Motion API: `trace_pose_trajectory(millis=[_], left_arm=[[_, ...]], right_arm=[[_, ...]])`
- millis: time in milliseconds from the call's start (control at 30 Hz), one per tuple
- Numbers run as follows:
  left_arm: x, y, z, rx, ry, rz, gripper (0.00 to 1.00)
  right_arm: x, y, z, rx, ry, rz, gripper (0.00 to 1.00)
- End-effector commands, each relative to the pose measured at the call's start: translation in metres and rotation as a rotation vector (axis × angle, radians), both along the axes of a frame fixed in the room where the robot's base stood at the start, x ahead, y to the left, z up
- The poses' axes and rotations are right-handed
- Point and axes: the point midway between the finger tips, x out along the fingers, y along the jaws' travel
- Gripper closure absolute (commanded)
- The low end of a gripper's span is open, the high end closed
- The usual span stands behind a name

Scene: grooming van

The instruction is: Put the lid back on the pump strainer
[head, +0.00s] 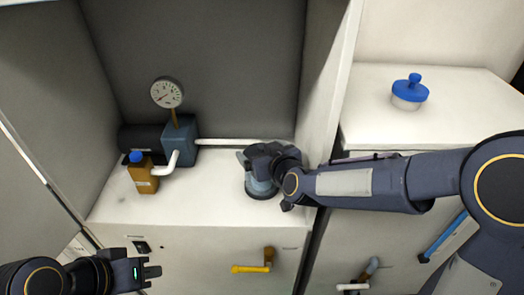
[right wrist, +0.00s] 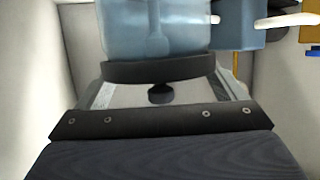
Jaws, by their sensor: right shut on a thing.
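The pump strainer (head: 262,188) is a translucent blue bowl on the white deck of the bay, with a dark ring at its foot. It fills the top middle of the right wrist view (right wrist: 155,30). My right gripper (head: 262,165) is over its top, shut on the black lid (right wrist: 160,69), a disc with a small dark knob. The lid lies across the end of the blue bowl; whether it is seated cannot be told. In the head view the gripper hides the lid. My left gripper (head: 150,271) is open and empty, low at the left.
A pump with a gauge (head: 167,93) and a brown bottle (head: 142,174) stand left of the strainer. A white pipe (head: 235,142) runs behind it. A blue-topped jar (head: 409,92) is on the right counter. A yellow valve handle (head: 255,267) sticks out below the deck.

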Motion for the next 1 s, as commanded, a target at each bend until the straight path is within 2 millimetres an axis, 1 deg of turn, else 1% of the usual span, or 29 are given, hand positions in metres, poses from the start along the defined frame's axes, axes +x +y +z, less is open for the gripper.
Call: trace_pose_trajectory(millis=[367, 400, 433, 467, 700, 767, 833, 933, 967, 1000], left_arm=[[0.0, 0.0, -0.005, 0.0, 0.0, 0.0, 1.0], [0.0, 0.0, -0.004, 0.0, 0.0, 0.0, 1.0], [0.0, 0.0, -0.004, 0.0, 0.0, 0.0, 1.0], [0.0, 0.0, -0.004, 0.0, 0.0, 0.0, 1.0], [0.0, 0.0, -0.003, 0.0, 0.0, 0.0, 1.0], [0.0, 0.0, -0.001, 0.0, 0.0, 0.0, 1.0], [0.0, 0.0, 0.003, 0.0, 0.0, 0.0, 1.0], [0.0, 0.0, 0.012, 0.0, 0.0, 0.0, 1.0], [0.0, 0.0, 0.015, 0.0, 0.0, 0.0, 1.0], [0.0, 0.0, 0.02, 0.0, 0.0, 0.0, 1.0]], right_arm=[[0.0, 0.0, -0.005, 0.0, 0.0, 0.0, 0.32], [0.0, 0.0, -0.005, 0.0, 0.0, 0.0, 0.06], [0.0, 0.0, -0.005, 0.0, 0.0, 0.0, 0.02], [0.0, 0.0, -0.005, 0.0, 0.0, 0.0, 0.0], [0.0, 0.0, -0.003, 0.0, 0.0, 0.0, 0.0], [0.0, 0.0, 0.002, 0.0, -0.001, -0.001, 0.0], [0.0, 0.0, 0.011, 0.002, -0.002, -0.001, 0.0], [0.0, 0.0, 0.031, 0.002, -0.005, 0.0, 0.0], [-0.003, 0.001, 0.037, 0.002, -0.003, 0.002, 0.0], [-0.01, 0.001, 0.045, 0.002, -0.004, 0.003, 0.0]])
